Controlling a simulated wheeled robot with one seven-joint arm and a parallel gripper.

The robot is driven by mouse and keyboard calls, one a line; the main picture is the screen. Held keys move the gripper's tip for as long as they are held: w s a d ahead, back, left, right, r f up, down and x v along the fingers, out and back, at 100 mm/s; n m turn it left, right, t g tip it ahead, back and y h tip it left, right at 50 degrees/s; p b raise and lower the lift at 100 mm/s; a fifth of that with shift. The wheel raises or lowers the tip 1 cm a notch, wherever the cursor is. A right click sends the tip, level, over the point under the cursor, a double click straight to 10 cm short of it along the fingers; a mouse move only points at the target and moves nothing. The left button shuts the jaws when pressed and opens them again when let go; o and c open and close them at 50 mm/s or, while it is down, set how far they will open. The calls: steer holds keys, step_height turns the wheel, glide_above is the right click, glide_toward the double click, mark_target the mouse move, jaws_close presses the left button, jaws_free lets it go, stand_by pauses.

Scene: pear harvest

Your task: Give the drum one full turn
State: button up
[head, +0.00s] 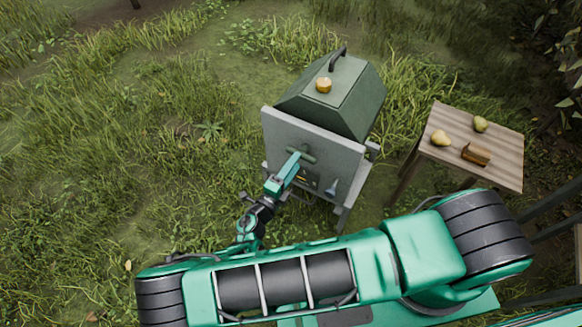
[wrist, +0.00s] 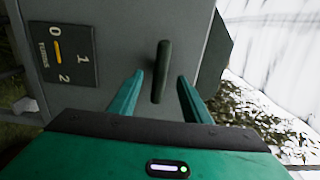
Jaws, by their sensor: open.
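The drum (head: 345,92) is a dark green, many-sided body with a black handle on top and a small orange-yellow piece (head: 323,85) on its upper face. It sits behind a grey upright panel (head: 285,133). A dark green bar handle (wrist: 162,70) stands out from this panel. My gripper (wrist: 160,77) is open, with one finger on each side of the bar and gaps showing. In the head view my gripper (head: 299,158) is at the panel and partly covers the bar. A dark plate (wrist: 63,55) reads 0, 1, 2 and TURNS; its yellow pointer seems nearest 0.
A wooden table (head: 505,165) stands to the right, holding two pears (head: 440,138) (head: 481,124) and a brown block-like object (head: 475,154). A small grey-blue piece (head: 331,188) is low on the panel. Grass to the left is clear.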

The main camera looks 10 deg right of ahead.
steer(key=shift+x, duration=2.5)
